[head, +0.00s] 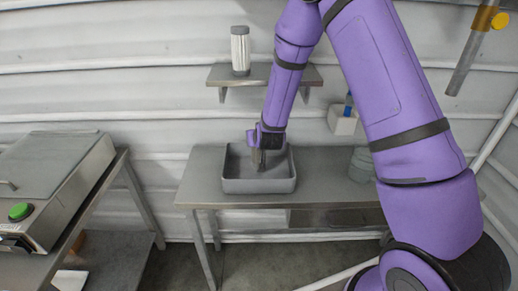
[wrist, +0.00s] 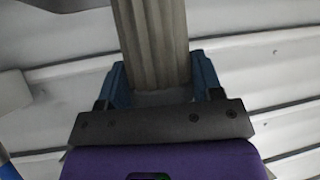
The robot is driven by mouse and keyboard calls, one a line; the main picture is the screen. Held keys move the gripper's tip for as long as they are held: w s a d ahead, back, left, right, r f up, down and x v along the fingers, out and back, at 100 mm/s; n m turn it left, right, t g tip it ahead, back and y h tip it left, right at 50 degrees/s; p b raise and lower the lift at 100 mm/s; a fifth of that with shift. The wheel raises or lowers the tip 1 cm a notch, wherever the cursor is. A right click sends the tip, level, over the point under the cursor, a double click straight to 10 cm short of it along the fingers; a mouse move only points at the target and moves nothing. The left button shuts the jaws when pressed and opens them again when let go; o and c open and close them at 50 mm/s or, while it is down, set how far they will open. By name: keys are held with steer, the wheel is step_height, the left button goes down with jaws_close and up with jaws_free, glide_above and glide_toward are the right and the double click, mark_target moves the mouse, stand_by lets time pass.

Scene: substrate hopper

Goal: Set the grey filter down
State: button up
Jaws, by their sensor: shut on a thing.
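My gripper (head: 262,150) is inside the outline of a grey tray (head: 259,186) on the metal table, in the head view. In the wrist view my gripper (wrist: 160,80) has its blue fingers closed on both sides of the grey filter (wrist: 152,40), a pleated column. The filter's far end runs out of the top of that view. In the head view the filter is small and dark at the gripper; I cannot tell whether it touches the tray floor.
A white pleated filter (head: 240,50) with dark caps stands on the wall shelf (head: 275,75). A steel machine with a green button (head: 20,211) is at the left. A white holder (head: 342,121) and a grey-green container (head: 361,164) are right of the tray. Bare table shows there.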

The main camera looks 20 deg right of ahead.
steer(key=shift+f, duration=2.2)
steer(key=o, duration=1.3)
steer(key=shift+s+r, duration=0.15)
steer(key=shift+r, duration=0.1)
steer(key=v, duration=1.1)
steer(key=shift+s+r, duration=0.25)
